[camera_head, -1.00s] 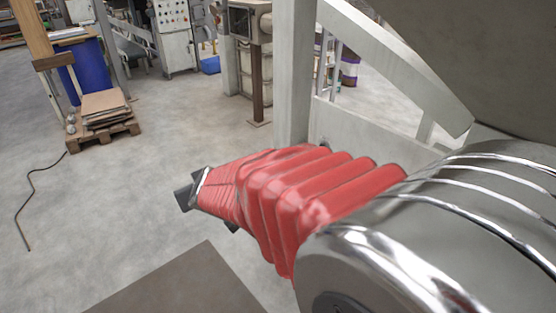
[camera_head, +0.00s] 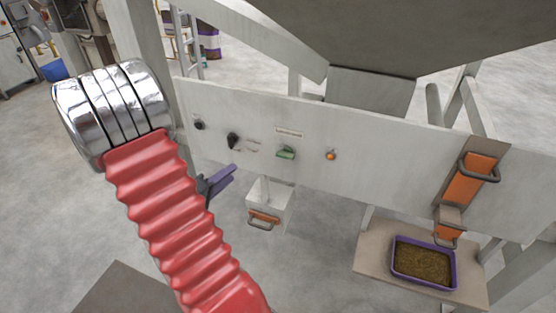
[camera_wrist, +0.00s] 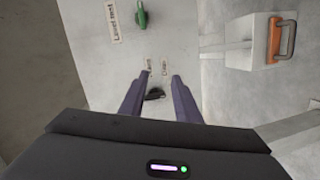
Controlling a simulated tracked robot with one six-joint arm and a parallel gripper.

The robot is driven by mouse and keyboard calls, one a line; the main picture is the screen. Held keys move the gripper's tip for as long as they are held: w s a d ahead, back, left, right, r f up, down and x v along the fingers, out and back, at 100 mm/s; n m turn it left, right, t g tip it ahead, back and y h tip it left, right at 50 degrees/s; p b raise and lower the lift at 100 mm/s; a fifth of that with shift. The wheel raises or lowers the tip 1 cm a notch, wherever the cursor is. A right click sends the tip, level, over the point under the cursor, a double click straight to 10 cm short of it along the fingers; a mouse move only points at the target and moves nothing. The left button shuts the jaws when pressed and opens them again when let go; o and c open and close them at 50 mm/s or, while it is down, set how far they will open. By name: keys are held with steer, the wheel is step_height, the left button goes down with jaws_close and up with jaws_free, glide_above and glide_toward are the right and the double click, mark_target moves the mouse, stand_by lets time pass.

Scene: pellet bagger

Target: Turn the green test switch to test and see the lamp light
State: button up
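The green test switch (camera_head: 286,153) sits on the pale panel, under a small printed label. It also shows at the top of the wrist view (camera_wrist: 141,18), beside a label. The orange lamp (camera_head: 330,155) is right of it; I cannot tell whether it is lit. My gripper (camera_head: 221,181) is in front of the panel's lower left, left of and below the green switch. In the wrist view its purple fingers (camera_wrist: 158,82) are apart with nothing held. A black switch (camera_wrist: 155,94) shows between them, and I cannot tell whether they touch it. The green switch lies beyond the fingertips.
The panel (camera_head: 380,180) also carries a black knob (camera_head: 199,124) and the black switch (camera_head: 233,141). Below hangs a white box with an orange handle (camera_head: 263,218). At right are an orange-handled slide (camera_head: 470,180) and a purple-rimmed tray of pellets (camera_head: 397,262).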

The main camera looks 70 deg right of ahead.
mark_target(283, 157)
steer(key=s+g, duration=0.4)
steer(key=s, duration=0.3)
steer(key=shift+a+g, duration=0.2)
steer(key=shift+g, duration=0.1)
steer(key=shift+s+d, duration=0.1)
steer(key=shift+x, duration=6.75)
steer(key=shift+r, duration=0.2)
steer(key=shift+c, duration=0.2)
